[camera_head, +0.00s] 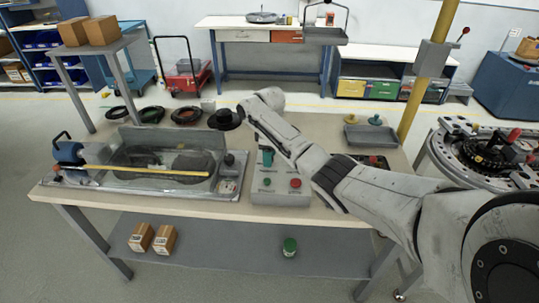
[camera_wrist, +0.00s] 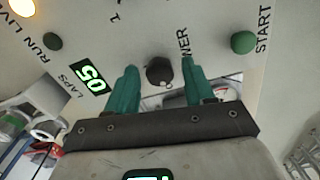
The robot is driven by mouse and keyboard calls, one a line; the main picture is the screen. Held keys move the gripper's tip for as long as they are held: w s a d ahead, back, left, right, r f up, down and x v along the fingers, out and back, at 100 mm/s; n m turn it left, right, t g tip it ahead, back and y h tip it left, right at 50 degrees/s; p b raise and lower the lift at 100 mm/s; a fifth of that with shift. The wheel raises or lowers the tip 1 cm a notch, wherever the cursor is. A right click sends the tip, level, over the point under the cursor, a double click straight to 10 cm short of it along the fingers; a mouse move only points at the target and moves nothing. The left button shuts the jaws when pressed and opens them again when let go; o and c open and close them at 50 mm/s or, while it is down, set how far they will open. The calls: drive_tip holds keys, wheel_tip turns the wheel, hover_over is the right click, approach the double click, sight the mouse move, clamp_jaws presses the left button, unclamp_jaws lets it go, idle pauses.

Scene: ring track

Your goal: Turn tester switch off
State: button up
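In the wrist view a dark round knob (camera_wrist: 160,71) sits on a light panel (camera_wrist: 215,20), by a label partly covered by a finger that ends in "WER". My gripper (camera_wrist: 160,80) has its two green fingers apart, one on each side of the knob. There seems to be a gap on both sides, and I cannot tell how deep the fingers reach. In the head view my arm reaches over the workbench, and the knob cannot be made out there.
On the bench are a control box (camera_head: 281,198) and a long glass-sided tray (camera_head: 150,192).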

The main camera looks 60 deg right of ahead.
drive_tip(key=c, duration=0.9)
drive_tip(key=shift+m, duration=0.3)
drive_tip(key=m+p, duration=0.1)
drive_tip(key=m, duration=0.1)
drive_tip(key=shift+r+m+p, duration=0.1)
drive_tip(key=shift+m+p, duration=0.2)
drive_tip(key=shift+p, duration=0.05)
drive_tip(key=m+p, duration=0.1)
drive_tip(key=m, duration=0.4)
drive_tip(key=shift+m, duration=0.3)
drive_tip(key=m, duration=0.4)
drive_tip(key=shift+w+p, duration=0.1)
drive_tip(key=shift+p, duration=0.25)
drive_tip(key=m, duration=0.5)
